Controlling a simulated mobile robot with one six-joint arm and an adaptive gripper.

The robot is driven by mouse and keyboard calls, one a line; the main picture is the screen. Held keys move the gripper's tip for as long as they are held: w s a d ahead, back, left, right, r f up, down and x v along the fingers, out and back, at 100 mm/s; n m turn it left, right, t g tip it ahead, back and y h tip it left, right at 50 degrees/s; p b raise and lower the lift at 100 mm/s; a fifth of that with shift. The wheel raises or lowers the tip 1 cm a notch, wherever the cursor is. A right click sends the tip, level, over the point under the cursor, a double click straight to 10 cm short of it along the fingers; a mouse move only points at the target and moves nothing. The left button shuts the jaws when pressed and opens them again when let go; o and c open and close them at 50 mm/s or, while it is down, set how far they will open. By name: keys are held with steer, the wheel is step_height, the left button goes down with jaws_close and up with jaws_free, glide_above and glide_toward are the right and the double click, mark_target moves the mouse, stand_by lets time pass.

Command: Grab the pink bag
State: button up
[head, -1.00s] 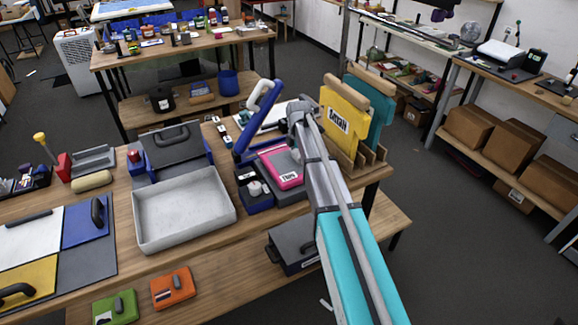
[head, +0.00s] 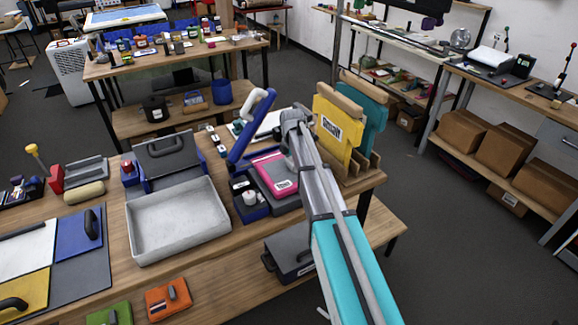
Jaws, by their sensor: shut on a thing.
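The pink bag (head: 268,166) is a flat pink piece with a small white label. It lies on the dark base plate of a press on the wooden table, below a raised blue lever (head: 241,148) with a white grip. My gripper (head: 291,138) is at the bag's right edge, shut on it as far as I can tell. My own arm and wrist hide the fingertips and the bag's right side, so the exact contact does not show.
A yellow panel (head: 334,128) and a teal panel (head: 371,112) stand in a wooden rack right of my wrist. A grey tray (head: 178,219) lies left of the press. A dark case (head: 284,258) sits on the lower shelf. Open floor (head: 450,240) lies to the right.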

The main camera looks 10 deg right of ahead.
steer(key=shift+r+p, duration=1.15)
steer(key=shift+r, duration=0.15)
steer(key=s+r+p, duration=0.1)
steer(key=r+p, duration=0.1)
steer(key=s+r+p, duration=0.2)
steer(key=s+a+r+p, duration=0.1)
steer(key=s+r+p, duration=0.1)
steer(key=shift+a+r+p, duration=0.1)
steer(key=shift+r+p, duration=0.2)
steer(key=shift+p, duration=0.05)
steer(key=s+a+r+p, duration=0.1)
steer(key=s+r+p, duration=0.2)
steer(key=s, duration=0.4)
steer(key=shift+a, duration=0.35)
steer(key=shift+s+a+r, duration=0.1)
steer(key=shift+s+r, duration=0.05)
steer(key=shift+s, duration=0.3)
steer(key=shift+s+a+r, duration=0.1)
steer(key=shift+s+r, duration=0.05)
steer(key=shift+s, duration=0.25)
